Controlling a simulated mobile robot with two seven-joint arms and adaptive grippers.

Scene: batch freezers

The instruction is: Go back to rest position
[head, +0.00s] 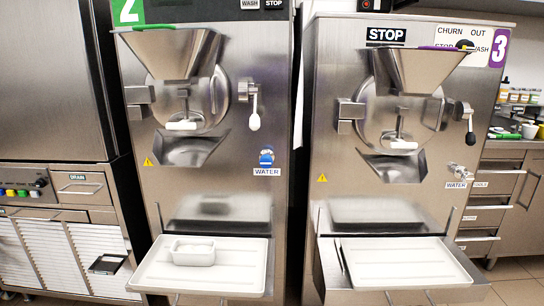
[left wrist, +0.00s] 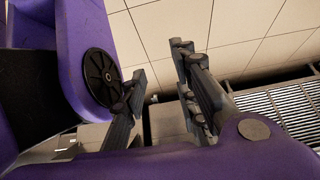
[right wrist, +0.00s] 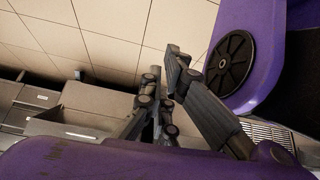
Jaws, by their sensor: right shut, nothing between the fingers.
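My left gripper (left wrist: 160,68) shows in the left wrist view with its two dark fingers apart and nothing between them. My right gripper (right wrist: 162,70) shows in the right wrist view with its fingers close together, shut and empty. Floor tiles lie behind the fingers in both wrist views. Neither gripper shows in the head view. Purple parts of my own body show around both grippers.
Batch freezer 2 (head: 222,190) and batch freezer 3 (head: 345,215) stand ahead. A white container (head: 193,254) sits on the left white tray (head: 235,282); the right white tray (head: 405,265) is empty. A steel cabinet (head: 55,85) stands left, a drawer counter (head: 520,195) right.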

